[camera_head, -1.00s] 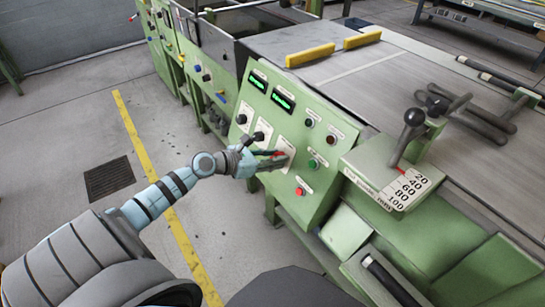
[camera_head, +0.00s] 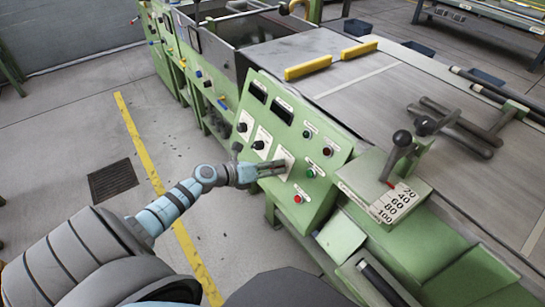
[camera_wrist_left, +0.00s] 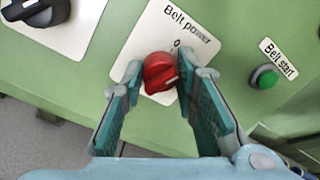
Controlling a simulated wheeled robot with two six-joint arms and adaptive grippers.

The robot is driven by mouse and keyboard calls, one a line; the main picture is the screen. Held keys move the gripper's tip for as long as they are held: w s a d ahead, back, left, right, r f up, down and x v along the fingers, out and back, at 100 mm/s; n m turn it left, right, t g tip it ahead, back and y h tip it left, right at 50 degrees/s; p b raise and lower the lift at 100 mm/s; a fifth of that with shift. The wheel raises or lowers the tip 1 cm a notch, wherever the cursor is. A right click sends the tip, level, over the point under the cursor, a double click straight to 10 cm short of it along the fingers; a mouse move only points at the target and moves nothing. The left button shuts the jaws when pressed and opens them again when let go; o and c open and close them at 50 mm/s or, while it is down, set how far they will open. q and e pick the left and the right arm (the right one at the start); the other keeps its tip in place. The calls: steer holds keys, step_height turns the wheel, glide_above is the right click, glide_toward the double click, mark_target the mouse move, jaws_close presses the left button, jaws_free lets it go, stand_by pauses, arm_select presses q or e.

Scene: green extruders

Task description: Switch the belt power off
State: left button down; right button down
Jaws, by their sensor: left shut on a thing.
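The red belt power knob (camera_wrist_left: 160,72) sits on a white plate labelled "Belt power", with a "0" mark just above the knob. My left gripper (camera_wrist_left: 163,80) has one finger on each side of this knob and is shut on it. In the head view my left gripper (camera_head: 284,166) reaches the sloped green control panel (camera_head: 255,93) from the left and hides the knob. The two display windows (camera_head: 281,109) on the panel are dark. My right gripper is not in view.
A green belt start button (camera_wrist_left: 264,77) is right of the knob, and a black knob (camera_wrist_left: 36,10) is to its left. A red button (camera_head: 298,198) sits lower on the panel. A lever (camera_head: 400,141) with a number scale stands to the right.

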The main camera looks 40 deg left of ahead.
arm_select(q)
steer(key=n+p, duration=0.2)
steer(key=n, duration=0.1)
steer(key=shift+s+n, duration=0.1)
steer(key=shift+n, duration=0.2)
steer(key=shift+f+n, duration=0.1)
steer(key=shift+n, duration=0.3)
steer(key=c, duration=1.3)
jaws_free()
steer(key=v, duration=1.2)
steer(key=shift+s+d, duration=0.1)
